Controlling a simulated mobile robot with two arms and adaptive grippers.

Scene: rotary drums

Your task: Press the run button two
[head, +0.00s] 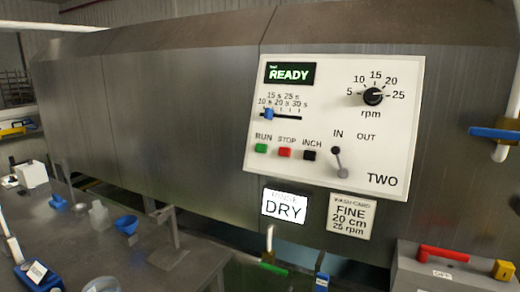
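The control panel (300,170) labelled TWO is a white plate on the grey metal drum housing. Its green RUN button (261,148) sits at the lower left, beside the red STOP button (285,152) and the black INCH button (310,155). The display (290,73) reads READY in green. The rpm knob (373,96) is black, the blue time slider (268,114) is near the left end of its scale, and the IN/OUT lever (339,162) points up toward IN. Neither gripper shows in the head view.
Below the panel are a DRY sign (284,206) and a wash card (351,216) reading FINE, 20 cm, 25 rpm. A grey box (450,274) with a red handle (443,254) stands at lower right. A bench (120,258) with blue and white items is at left. Nothing covers the panel.

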